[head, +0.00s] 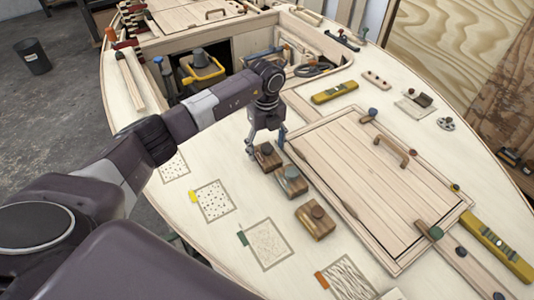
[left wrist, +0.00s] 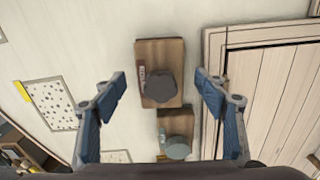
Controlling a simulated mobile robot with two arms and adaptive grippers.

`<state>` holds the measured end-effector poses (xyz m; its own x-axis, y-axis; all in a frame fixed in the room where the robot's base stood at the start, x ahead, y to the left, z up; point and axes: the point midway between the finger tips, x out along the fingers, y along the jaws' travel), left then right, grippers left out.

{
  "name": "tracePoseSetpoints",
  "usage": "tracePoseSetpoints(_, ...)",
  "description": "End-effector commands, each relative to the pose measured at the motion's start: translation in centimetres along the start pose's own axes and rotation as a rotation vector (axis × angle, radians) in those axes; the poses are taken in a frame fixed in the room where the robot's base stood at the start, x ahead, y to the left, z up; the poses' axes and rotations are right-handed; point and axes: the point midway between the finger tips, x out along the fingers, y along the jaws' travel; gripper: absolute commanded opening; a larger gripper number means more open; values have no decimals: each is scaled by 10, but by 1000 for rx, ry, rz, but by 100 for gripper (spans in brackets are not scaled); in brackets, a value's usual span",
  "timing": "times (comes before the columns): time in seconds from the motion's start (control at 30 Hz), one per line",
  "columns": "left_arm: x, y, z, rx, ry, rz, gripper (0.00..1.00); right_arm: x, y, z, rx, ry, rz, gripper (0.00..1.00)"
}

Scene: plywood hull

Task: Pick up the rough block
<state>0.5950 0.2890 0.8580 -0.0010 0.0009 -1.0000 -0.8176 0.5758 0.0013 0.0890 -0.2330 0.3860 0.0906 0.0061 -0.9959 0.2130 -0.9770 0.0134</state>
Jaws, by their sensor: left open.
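Three wooden blocks with round knobs stand in a slanting row on the pale plywood deck. The farthest block (head: 266,162) has a dark knob, the middle block (head: 291,187) a grey-green knob, and the nearest block (head: 313,223) a brown knob. Which one is rough I cannot tell from their surfaces. My left gripper (head: 266,145) is open above the farthest block. In the left wrist view, that block (left wrist: 174,53) lies between the spread blue fingers, apart from both. The middle block (left wrist: 165,124) shows just below it. My right gripper is not in view.
A framed hatch panel (head: 375,185) with a handle lies right of the blocks. Textured squares, including a dotted one (head: 214,201), line the left deck edge. An open locker with a yellow tool bucket (head: 202,72) is behind. A yellow level (head: 334,92) lies farther back.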

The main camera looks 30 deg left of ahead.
Motion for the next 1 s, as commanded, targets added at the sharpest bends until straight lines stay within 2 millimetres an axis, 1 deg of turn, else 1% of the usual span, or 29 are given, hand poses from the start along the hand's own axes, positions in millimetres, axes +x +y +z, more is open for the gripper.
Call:
tracePoseSetpoints(0.1,4,0,0,0,0,-1,66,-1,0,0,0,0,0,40)
tracePoseSetpoints(0.27,4,0,0,1,0,-1,66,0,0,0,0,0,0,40)
tracePoseSetpoints(0.7,4,0,0,1,0,-2,18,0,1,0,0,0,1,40)
tracePoseSetpoints(0.73,3,-1,0,1,0,-2,16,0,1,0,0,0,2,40)
tracePoseSetpoints(1.0,2,-1,0,1,-1,-3,16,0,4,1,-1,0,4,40)
